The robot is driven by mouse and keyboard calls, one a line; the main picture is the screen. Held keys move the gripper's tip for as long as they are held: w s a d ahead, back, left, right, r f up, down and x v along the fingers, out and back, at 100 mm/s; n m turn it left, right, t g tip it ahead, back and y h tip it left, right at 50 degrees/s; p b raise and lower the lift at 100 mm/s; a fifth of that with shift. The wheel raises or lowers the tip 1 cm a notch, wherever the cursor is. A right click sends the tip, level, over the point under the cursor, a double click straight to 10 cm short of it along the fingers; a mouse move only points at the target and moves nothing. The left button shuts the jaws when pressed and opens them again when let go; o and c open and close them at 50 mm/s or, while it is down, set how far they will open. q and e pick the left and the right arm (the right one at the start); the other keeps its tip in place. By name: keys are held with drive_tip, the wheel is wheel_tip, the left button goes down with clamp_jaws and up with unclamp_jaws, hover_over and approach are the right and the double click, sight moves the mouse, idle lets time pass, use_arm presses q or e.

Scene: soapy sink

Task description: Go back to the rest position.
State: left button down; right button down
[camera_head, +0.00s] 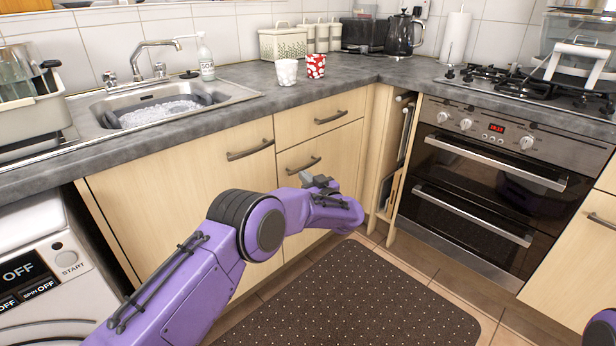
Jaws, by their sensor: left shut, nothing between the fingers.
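My left arm comes in from the lower left, bent at the elbow. Its gripper (318,181) is shut and empty, in front of the wooden drawers (318,150) and below the counter edge. The wrist partly hides the gripper. My right gripper is not in view; only a small purple part of my right arm shows at the lower right edge.
The sink (230,89) holds soapy foam (160,113). A white cup (287,71) and a red patterned cup (316,65) stand on the grey counter (245,110). The oven (480,185) is at the right. A dark dotted mat (350,300) lies on the floor. A washing machine (40,240) is at the left.

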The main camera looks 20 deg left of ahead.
use_arm(q)
drive_tip(key=s+d+f+m+t+h, duration=0.1)
drive_tip(key=s+d+f+h, duration=0.15)
drive_tip(key=s+f, duration=0.45)
drive_tip(key=s+d+f+m+t+h, duration=0.1)
drive_tip(key=s+f+h, duration=0.3)
drive_tip(key=f, duration=0.7)
drive_tip(key=s+f+g+h, duration=0.15)
drive_tip(key=s+f, duration=0.25)
drive_tip(key=s, duration=0.4)
drive_tip(key=s+a+f+m+g+h, duration=0.15)
drive_tip(key=s+f, duration=0.25)
drive_tip(key=s, duration=0.4)
drive_tip(key=s+f+g+h, duration=0.1)
drive_tip(key=s+f+g, duration=0.3)
drive_tip(key=s, duration=0.5)
drive_tip(key=s+a+g, duration=0.2)
drive_tip(key=s+g, duration=0.1)
drive_tip(key=s, duration=1.4)
wheel_tip(320, 180, up, 15)
drive_tip(key=p, duration=1.5)
drive_tip(key=shift+w+d, duration=0.2)
drive_tip(key=shift+w, duration=0.15)
drive_tip(key=shift+r+h, duration=0.1)
drive_tip(key=shift+h, duration=0.15)
